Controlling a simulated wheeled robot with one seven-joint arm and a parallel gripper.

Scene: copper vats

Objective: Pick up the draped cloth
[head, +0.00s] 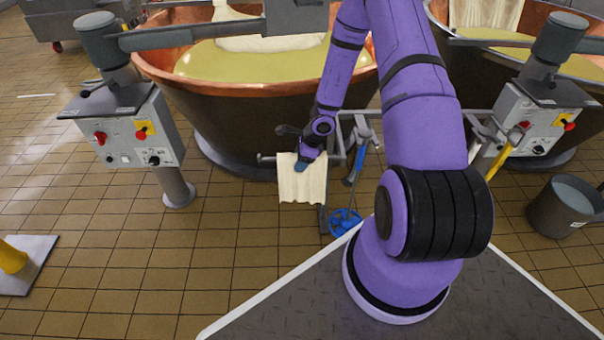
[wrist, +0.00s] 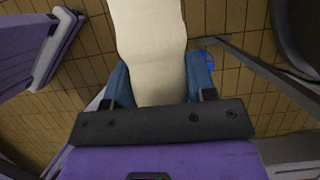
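The draped cloth (head: 301,186) is cream and hangs over a thin rail in front of the left copper vat. My gripper (head: 303,165) is at the cloth's upper right part in the head view, with a blue finger in front of it. In the wrist view the cloth (wrist: 150,50) runs from the top edge down between the two blue fingers of my gripper (wrist: 160,82). The fingers are wide apart, one at each side of the cloth. They look very close to it; whether they touch it is not clear. The fingertips are partly hidden.
The copper vat (head: 230,110) stands behind the rail. A control box (head: 135,130) on a post is at left, another (head: 525,120) at right. A bucket (head: 565,206) stands far right. Tiled floor (head: 110,240) at left is largely clear.

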